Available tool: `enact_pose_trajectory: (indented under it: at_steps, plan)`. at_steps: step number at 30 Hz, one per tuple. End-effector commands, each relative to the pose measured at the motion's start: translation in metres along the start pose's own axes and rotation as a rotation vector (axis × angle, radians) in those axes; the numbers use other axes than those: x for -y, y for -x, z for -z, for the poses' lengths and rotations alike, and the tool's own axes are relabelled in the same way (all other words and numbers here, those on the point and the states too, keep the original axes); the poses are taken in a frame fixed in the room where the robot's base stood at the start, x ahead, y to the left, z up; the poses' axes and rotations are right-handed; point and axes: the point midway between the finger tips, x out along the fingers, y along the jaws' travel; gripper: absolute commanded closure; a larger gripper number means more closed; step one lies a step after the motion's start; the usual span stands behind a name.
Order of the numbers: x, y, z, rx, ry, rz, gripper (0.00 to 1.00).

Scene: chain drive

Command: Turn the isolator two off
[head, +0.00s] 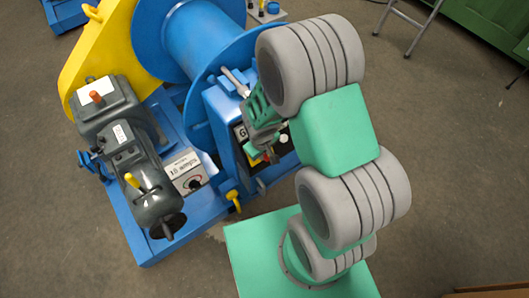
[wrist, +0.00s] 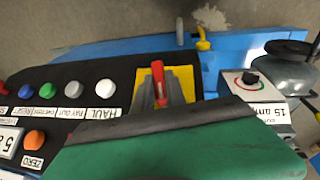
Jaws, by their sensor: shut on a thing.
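A red switch handle (wrist: 157,80) stands on a yellow plate (wrist: 184,78) at the end of the black control panel in the wrist view. My gripper (wrist: 160,92) is shut on this red handle, with one grey finger on each side of it. In the head view my gripper (head: 262,148) reaches down to the panel, and only a little red and yellow shows beneath it. I see no readable label naming isolator two. A grey box with a black rotary knob (head: 193,184) sits left of the panel; its knob (wrist: 250,78) also shows in the wrist view.
The panel carries several push buttons, including a white one (wrist: 105,88) labelled HAUL. A yellow-handled valve (head: 234,200) and a grey motor (head: 150,195) are nearby. A blue drum (head: 205,40) stands behind. The floor (head: 60,220) at left is clear.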

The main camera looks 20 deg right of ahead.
Motion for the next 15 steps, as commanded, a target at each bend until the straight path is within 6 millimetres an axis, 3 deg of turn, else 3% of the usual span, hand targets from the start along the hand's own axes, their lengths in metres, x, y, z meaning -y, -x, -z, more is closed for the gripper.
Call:
enact_pose_trajectory:
  at_steps: [15]
  plan:
    - [0.0076,-0.0037,0.0000,-0.003,0.261,-0.362,1.00]
